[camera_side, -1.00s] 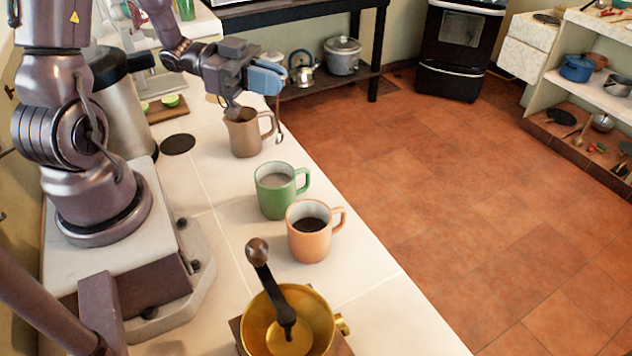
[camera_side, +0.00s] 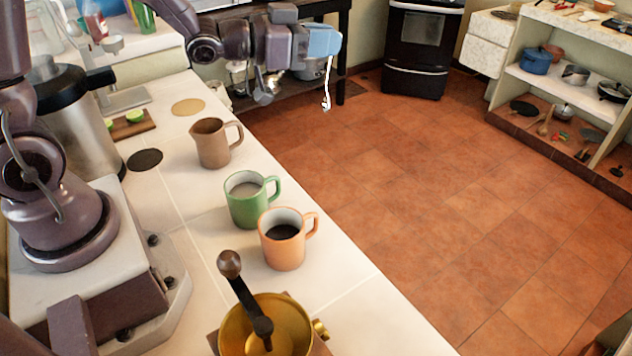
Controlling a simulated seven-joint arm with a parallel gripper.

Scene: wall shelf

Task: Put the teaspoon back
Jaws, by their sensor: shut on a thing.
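My gripper (camera_side: 325,52), with blue finger pads, is at the top centre of the side view, beyond the counter edge and over the floor. It is shut on the teaspoon (camera_side: 327,96). Only a thin, bright lower part of the teaspoon shows, hanging down below the fingers; the rest is hidden by them. The brown pitcher (camera_side: 212,145) stands upright on the counter, to the left of and below the gripper in the picture, apart from the teaspoon.
On the white counter (camera_side: 350,310) stand a green mug (camera_side: 246,205), an orange mug with dark liquid (camera_side: 283,248) and a brass grinder (camera_side: 285,335). A pot (camera_side: 308,70) sits on the low shelf behind my gripper. Open floor (camera_side: 430,190) lies to the right.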

